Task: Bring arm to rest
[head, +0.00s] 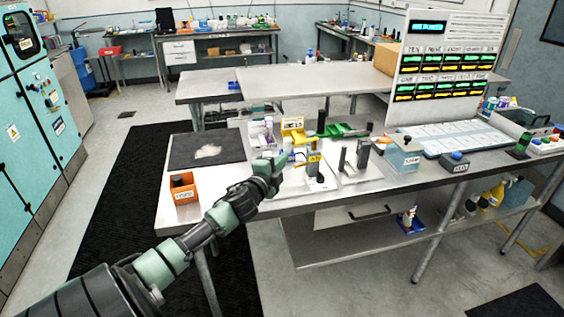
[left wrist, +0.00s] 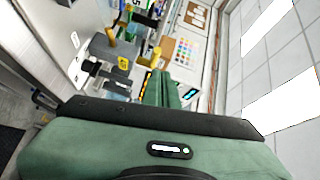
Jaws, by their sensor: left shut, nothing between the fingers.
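My left arm comes in from the lower left in the head view. Its left gripper (head: 276,166) is raised at the front edge of the steel workbench (head: 290,205), beside the small devices there. The gripper is shut with nothing held. In the left wrist view its green fingers (left wrist: 168,90) are together, pointing towards the bench items. My right gripper is not in view.
An orange bin (head: 184,188) and a dark mat (head: 206,149) lie left of the gripper. A device with a yellow label (head: 314,164) stands close to its right. A tall display panel (head: 447,70) stands at the back right. Open floor lies in front.

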